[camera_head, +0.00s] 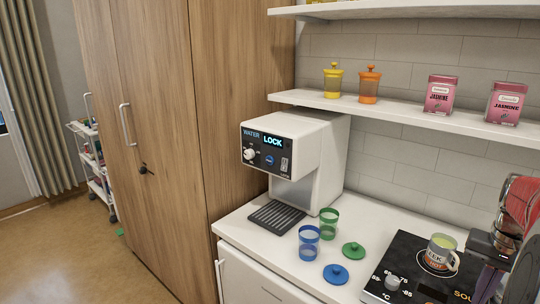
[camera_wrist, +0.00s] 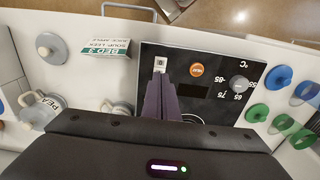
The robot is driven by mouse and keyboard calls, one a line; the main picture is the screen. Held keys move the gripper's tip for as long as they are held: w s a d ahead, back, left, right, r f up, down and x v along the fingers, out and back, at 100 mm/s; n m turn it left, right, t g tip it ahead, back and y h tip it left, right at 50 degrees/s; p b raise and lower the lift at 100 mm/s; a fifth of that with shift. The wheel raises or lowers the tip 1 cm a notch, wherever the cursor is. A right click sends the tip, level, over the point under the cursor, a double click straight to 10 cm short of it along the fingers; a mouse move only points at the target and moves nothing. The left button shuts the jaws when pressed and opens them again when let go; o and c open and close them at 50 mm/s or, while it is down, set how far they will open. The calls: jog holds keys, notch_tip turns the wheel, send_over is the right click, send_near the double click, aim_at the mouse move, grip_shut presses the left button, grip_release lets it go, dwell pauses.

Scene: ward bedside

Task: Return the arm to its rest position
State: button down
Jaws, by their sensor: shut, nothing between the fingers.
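My gripper (camera_wrist: 161,78) shows in the wrist view as dark purple fingers closed together, with nothing between them. It points over the black hot plate (camera_wrist: 218,60). In the head view, my arm is at the right edge, close beside a mug (camera_head: 439,252) labelled leek and hot. The mug stands upright on the hot plate (camera_head: 400,262). Purple parts at the lower right look like my fingers, partly cut off by the frame. I cannot tell from these views whether my gripper touches the plate.
A water dispenser (camera_head: 289,152) stands behind blue (camera_head: 309,243) and green (camera_head: 329,222) cups and their lids. A shelf (camera_head: 400,110) with jars and jasmine tins overhangs the counter. A pea mug (camera_wrist: 38,108), grey lid (camera_wrist: 51,48) and bed 3 card (camera_wrist: 106,48) lie opposite.

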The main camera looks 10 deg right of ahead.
jog(key=a, duration=0.1)
jog(key=a+f, duration=0.1)
jog(key=a, duration=0.1)
jog(key=shift+s+a+f, duration=0.3)
jog(key=shift+f, duration=0.1)
jog(key=a+r+n+t, duration=0.1)
jog(key=a+n, duration=0.2)
jog(key=a, duration=0.8)
jog(key=s+a+r+n+t, duration=0.1)
jog(key=a+r+n+t, duration=0.1)
jog(key=a, duration=0.9)
jog(key=s+a+r+n+t, duration=0.1)
jog(key=a+n, duration=0.3)
jog(key=a, duration=0.7)
jog(key=shift+a+r+n+t, duration=0.15)
jog(key=shift+a+n+t, duration=0.25)
jog(key=shift+t, duration=0.3)
